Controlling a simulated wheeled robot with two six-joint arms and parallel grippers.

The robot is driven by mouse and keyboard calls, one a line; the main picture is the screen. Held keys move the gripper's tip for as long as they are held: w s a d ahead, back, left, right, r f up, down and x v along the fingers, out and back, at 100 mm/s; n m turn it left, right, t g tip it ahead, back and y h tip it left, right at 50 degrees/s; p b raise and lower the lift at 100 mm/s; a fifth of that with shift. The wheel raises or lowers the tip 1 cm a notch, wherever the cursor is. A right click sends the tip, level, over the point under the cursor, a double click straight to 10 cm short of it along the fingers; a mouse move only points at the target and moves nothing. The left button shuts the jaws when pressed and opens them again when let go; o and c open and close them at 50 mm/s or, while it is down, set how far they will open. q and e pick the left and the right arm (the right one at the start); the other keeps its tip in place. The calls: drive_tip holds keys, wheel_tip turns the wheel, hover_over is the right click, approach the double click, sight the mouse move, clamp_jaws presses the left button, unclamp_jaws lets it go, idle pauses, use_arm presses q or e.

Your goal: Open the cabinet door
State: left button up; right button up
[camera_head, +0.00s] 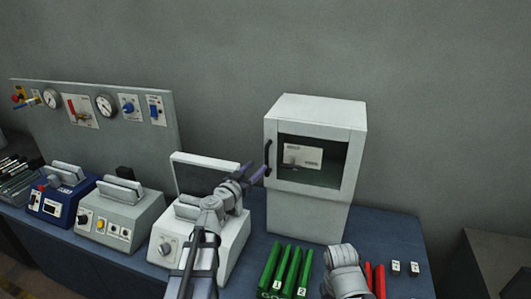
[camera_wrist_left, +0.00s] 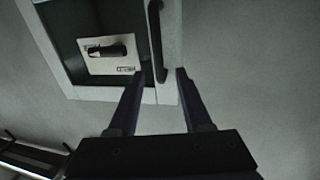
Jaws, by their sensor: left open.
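The white cabinet (camera_head: 318,112) stands on the blue bench, right of centre in the head view. Its glass-fronted door (camera_head: 339,184) looks shut, and a black vertical handle (camera_head: 268,158) is on its left edge. A card with a dark item shows behind the glass. My left gripper (camera_head: 256,176) is open just left of the handle. In the left wrist view, the open left gripper (camera_wrist_left: 158,72) has its fingertips close to the lower end of the handle (camera_wrist_left: 156,40); I cannot tell whether they touch. My right arm shows at the bottom, its fingers out of sight.
A white device with a raised lid (camera_head: 205,170) stands under my left arm. Several green blocks (camera_head: 285,270) and red ones (camera_head: 374,278) lie in front of the cabinet. A gauge panel (camera_head: 95,115) stands at the left.

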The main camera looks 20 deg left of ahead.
use_arm(q)
hover_over(266, 174)
drive_tip(key=w, duration=0.1)
idle(0.5)
drive_tip(key=shift+c, duration=0.3)
clamp_jaws()
idle(1.0)
